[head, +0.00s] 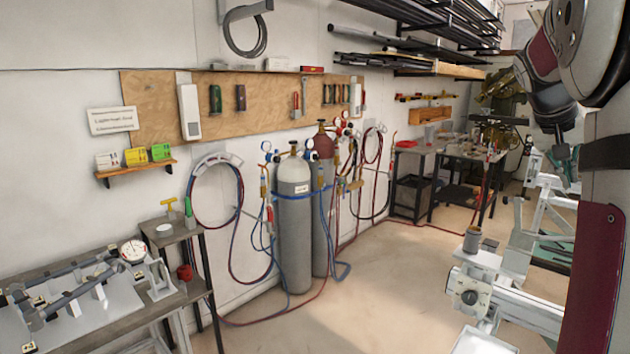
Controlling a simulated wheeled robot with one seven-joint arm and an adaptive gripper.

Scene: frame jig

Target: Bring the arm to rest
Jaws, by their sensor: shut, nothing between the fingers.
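My arm comes in at the upper right, in maroon, grey and black, folded near my body. My gripper (566,168) hangs at its end, pointing down, small and dark against the pale frames behind it. It is shut, with nothing seen between its fingers. It is in the air and looks apart from the bench on the left. How far it is from the pale frame stand behind it, I cannot tell.
A workbench with a jig plate (75,318) and a dial gauge (133,251) stands at lower left. Gas cylinders (294,225) with looped hoses stand by the wall. A pale frame stand (520,305) fills the lower right. The floor (400,290) between is clear.

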